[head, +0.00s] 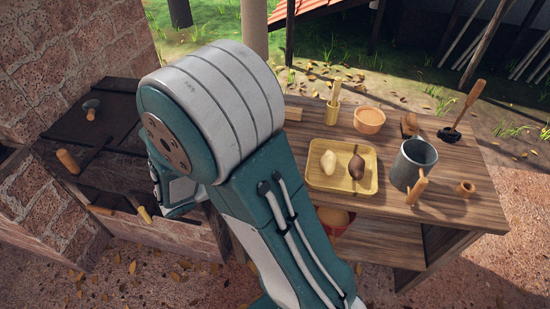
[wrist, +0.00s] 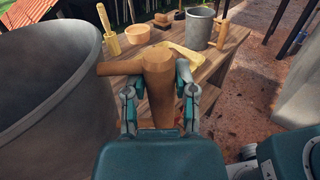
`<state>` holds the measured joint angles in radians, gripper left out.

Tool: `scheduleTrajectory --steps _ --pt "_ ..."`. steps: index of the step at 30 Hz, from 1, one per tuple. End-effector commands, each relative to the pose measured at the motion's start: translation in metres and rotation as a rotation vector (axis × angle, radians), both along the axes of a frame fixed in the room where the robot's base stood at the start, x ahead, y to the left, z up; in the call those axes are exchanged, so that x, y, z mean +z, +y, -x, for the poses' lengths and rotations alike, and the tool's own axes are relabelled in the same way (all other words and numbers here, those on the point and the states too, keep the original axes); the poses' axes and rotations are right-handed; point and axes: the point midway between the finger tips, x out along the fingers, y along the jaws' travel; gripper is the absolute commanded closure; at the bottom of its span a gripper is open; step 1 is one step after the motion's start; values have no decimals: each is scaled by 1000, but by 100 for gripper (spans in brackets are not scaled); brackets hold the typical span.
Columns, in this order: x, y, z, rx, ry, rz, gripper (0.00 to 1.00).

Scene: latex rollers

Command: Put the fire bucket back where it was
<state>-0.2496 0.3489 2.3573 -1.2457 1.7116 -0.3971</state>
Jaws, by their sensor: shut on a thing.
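A red bucket-like container (head: 343,231) with tan fill stands low under the table's top, partly hidden by my arm in the head view. My gripper (wrist: 157,88) is shut on an upright wooden handle (wrist: 158,70) in the wrist view. A wooden crosspiece runs left from this handle to a large grey vessel (wrist: 50,95), which seems to be one piece with it. Most of the vessel is cut off by the frame. A similar smaller-looking grey pot (head: 413,165) with a wooden handle stands on the table; it also shows in the wrist view (wrist: 200,27).
The wooden table (head: 455,210) bears a yellow tray (head: 341,183) with two lumps, a terracotta bowl (head: 369,120) and several wooden tools. A brick structure (head: 45,200) with a dark top stands left. Leaf-strewn ground lies around.

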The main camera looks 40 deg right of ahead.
Motion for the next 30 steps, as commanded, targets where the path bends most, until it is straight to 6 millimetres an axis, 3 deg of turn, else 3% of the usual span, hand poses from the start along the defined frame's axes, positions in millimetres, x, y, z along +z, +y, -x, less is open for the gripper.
scheduleTrajectory --steps 10,19,30 --pt "-31 -71 -23 -7 2 -1 100" --pt "-76 -101 -36 -2 2 3 100" --pt "-113 -113 -40 1 2 0 100"
